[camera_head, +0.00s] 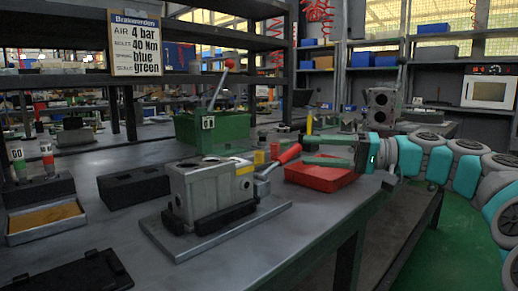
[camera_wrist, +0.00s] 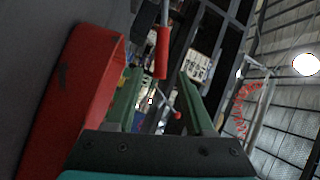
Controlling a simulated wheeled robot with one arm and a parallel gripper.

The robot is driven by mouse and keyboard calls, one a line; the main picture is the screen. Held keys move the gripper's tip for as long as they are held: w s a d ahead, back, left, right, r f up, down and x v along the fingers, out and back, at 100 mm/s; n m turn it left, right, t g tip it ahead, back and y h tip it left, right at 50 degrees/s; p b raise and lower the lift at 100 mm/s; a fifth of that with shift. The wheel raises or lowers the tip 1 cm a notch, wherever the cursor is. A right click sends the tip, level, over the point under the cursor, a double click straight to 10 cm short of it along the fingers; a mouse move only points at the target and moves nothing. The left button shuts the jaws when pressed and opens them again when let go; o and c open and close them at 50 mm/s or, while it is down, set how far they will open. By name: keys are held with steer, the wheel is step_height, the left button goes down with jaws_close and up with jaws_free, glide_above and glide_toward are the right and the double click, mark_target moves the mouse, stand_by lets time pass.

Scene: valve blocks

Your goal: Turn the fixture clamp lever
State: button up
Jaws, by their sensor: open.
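The fixture (camera_head: 212,191) is a grey metal block on a flat plate on the bench. Its clamp lever (camera_head: 289,154) has a red grip and slants up and right from the fixture's right side. My gripper (camera_head: 306,149) reaches in from the right, its green fingers beside the red grip. In the wrist view the red grip (camera_wrist: 163,52) appears between the tips of my open gripper (camera_wrist: 159,76), near the upper ends of the fingers. I cannot tell whether the fingers touch it. Nothing is clamped between them.
A red tray (camera_head: 322,178) lies under my gripper. A green box (camera_head: 213,132) stands behind the fixture, near a red-knobbed lever (camera_head: 229,64). Black blocks (camera_head: 142,184) and an open tray (camera_head: 45,220) lie to the left. A sign (camera_head: 135,43) hangs behind.

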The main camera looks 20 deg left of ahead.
mark_target(281, 161)
steer(key=shift+s+a+b, duration=0.1)
steer(key=shift+s+a, duration=0.1)
steer(key=shift+a, duration=1.1)
steer(key=shift+s+a+b, duration=0.1)
steer(key=shift+s+a, duration=0.15)
steer(key=shift+a, duration=1.05)
steer(key=shift+s+a+b, duration=0.1)
steer(key=shift+s+a, duration=0.1)
steer(key=shift+a, duration=1.1)
steer(key=shift+c, duration=0.3)
jaws_close()
